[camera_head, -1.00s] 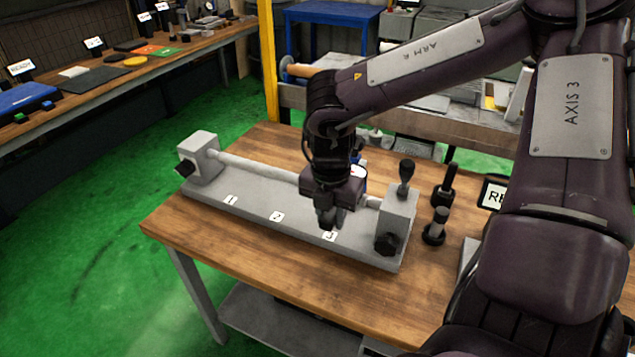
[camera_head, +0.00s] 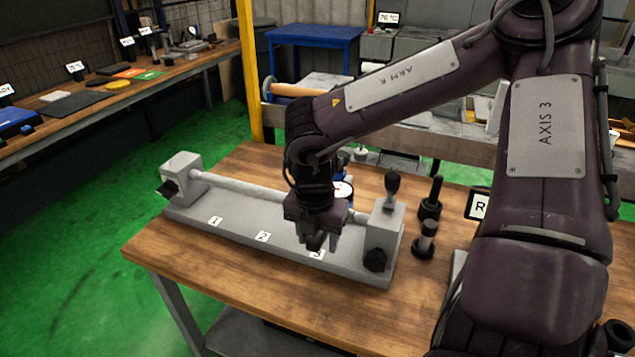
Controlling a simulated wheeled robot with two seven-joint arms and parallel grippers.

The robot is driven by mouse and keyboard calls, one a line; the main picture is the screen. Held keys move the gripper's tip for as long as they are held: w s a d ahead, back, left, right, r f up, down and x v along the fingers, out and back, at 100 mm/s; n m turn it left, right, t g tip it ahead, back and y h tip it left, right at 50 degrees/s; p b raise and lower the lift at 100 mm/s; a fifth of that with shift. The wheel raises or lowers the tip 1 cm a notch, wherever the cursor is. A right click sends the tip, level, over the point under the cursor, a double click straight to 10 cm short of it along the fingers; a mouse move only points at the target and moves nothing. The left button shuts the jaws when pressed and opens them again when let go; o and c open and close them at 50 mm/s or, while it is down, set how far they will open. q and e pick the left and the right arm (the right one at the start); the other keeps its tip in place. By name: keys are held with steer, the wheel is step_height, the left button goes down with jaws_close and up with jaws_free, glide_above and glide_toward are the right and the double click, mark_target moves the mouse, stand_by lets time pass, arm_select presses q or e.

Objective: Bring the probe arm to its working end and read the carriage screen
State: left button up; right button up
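A grey bench fixture (camera_head: 190,213) stands on the wooden table, with an end block at each side, a rod (camera_head: 245,191) between them and labels 1, 2 and 3 along its front. A blue-rimmed dial gauge (camera_head: 343,190) shows partly behind my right gripper (camera_head: 322,240). The gripper points down over the rod, just above label 3 (camera_head: 316,254). Whether its fingers are shut or touch anything is unclear. A black-framed screen (camera_head: 477,206) at the right is cut off by my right arm; only an "R" reads. No probe arm or carriage is clearly identifiable. My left gripper is out of view.
Two dark knobbed posts (camera_head: 424,243) stand right of the fixture. The table front (camera_head: 230,284) is bare. A side bench (camera_head: 150,75) with labelled items runs along the left. A yellow post (camera_head: 249,70) and a small "76 °C" screen (camera_head: 390,19) stand behind.

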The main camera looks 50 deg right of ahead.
steer(key=r, duration=0.5)
steer(key=r+b, duration=0.1)
steer(key=r, duration=0.1)
steer(key=shift+s+a+r, duration=0.2)
steer(key=shift+a+r, duration=0.2)
stand_by(1.0)
